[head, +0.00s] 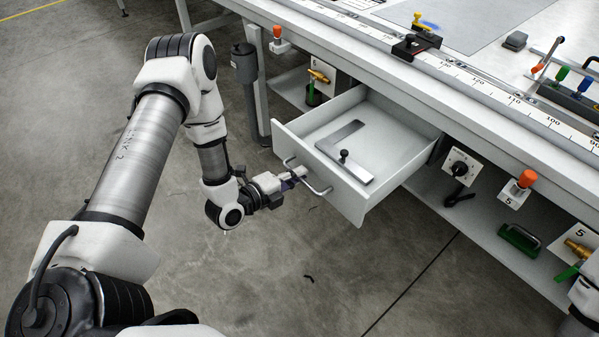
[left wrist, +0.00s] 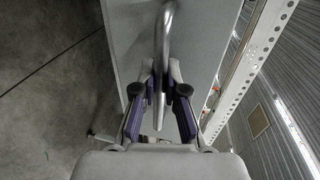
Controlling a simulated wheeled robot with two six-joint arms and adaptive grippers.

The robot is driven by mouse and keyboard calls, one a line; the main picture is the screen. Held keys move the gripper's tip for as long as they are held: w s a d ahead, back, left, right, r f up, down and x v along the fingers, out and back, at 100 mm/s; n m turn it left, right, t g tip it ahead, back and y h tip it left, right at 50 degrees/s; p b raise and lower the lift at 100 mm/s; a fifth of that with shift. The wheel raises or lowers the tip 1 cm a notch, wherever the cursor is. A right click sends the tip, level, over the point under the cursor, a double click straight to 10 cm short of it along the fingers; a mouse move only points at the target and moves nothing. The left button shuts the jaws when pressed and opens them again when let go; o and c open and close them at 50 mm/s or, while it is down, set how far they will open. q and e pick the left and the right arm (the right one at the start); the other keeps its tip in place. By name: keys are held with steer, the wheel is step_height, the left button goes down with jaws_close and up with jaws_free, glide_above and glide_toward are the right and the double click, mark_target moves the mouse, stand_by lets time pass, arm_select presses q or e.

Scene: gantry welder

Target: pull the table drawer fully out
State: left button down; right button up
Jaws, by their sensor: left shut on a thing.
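The table drawer (head: 385,135) is a light grey box that stands well out from under the white table (head: 440,85) in the head view. A flat grey square-shaped tool with a black knob lies inside it. The drawer's curved metal handle (head: 318,188) is on its front panel. My left gripper (head: 297,174) is shut on this handle. In the left wrist view the purple-padded fingers (left wrist: 160,85) close on both sides of the handle bar (left wrist: 160,120), against the grey drawer front (left wrist: 125,50). The drawer's rear end is hidden under the table edge. My right gripper is not in view.
Orange-topped buttons (head: 526,178), a black dial (head: 459,168) and valves line the table's front. A green object (head: 519,238) lies on the shelf below.

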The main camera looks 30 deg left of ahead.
arm_select(q)
steer(key=c, duration=1.2)
jaws_free()
steer(key=v, duration=1.2)
